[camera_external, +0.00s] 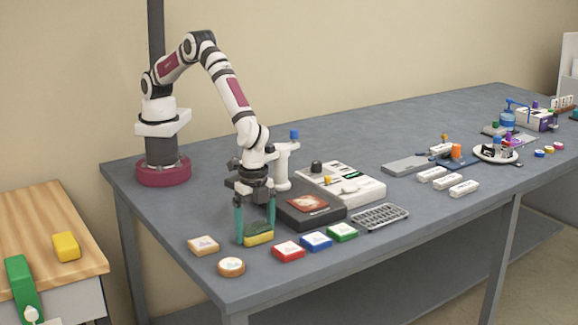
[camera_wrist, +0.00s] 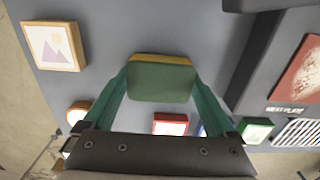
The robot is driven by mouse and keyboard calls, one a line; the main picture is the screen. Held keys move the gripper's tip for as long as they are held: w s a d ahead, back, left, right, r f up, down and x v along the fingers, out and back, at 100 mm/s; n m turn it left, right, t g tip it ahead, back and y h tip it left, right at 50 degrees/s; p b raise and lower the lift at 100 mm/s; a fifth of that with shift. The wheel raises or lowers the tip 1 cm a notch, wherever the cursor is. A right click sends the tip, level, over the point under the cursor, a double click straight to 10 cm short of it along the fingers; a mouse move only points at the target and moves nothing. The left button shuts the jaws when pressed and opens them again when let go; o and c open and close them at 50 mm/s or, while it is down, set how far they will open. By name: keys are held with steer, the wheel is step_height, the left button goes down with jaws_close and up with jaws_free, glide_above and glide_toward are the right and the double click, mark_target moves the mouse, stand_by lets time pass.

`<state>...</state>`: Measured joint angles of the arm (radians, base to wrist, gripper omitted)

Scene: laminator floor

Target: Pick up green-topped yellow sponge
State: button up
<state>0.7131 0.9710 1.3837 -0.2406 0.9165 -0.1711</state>
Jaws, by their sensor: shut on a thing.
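The green-topped yellow sponge (camera_external: 258,234) is at the front left of the grey table, between the two teal fingers of my gripper (camera_external: 256,238). In the wrist view the sponge (camera_wrist: 160,80) shows its green top and a yellow edge, with a fingertip of my gripper (camera_wrist: 160,85) against each side. My gripper is shut on it. I cannot tell whether the sponge touches the table or is slightly above it.
A wooden picture block (camera_external: 203,245) and a round wooden one (camera_external: 231,267) lie left of the sponge. Red (camera_external: 288,251), blue (camera_external: 316,241) and green (camera_external: 342,232) blocks lie to its right. A black device (camera_external: 312,213) stands close behind. The table's front edge is near.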

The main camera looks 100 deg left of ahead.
mark_target(256, 227)
step_height(256, 227, up, 4)
steer(key=shift+r, duration=0.1)
steer(key=s+d+r, duration=0.1)
steer(key=s+r, duration=0.1)
steer(key=s, duration=0.1)
steer(key=s+d+r, duration=0.1)
steer(key=s+r, duration=0.1)
steer(key=s, duration=0.2)
steer(key=s+d+r, duration=0.1)
steer(key=s+r, duration=0.1)
steer(key=s, duration=0.2)
steer(key=shift+d+r, duration=0.3)
steer(key=shift+r, duration=0.1)
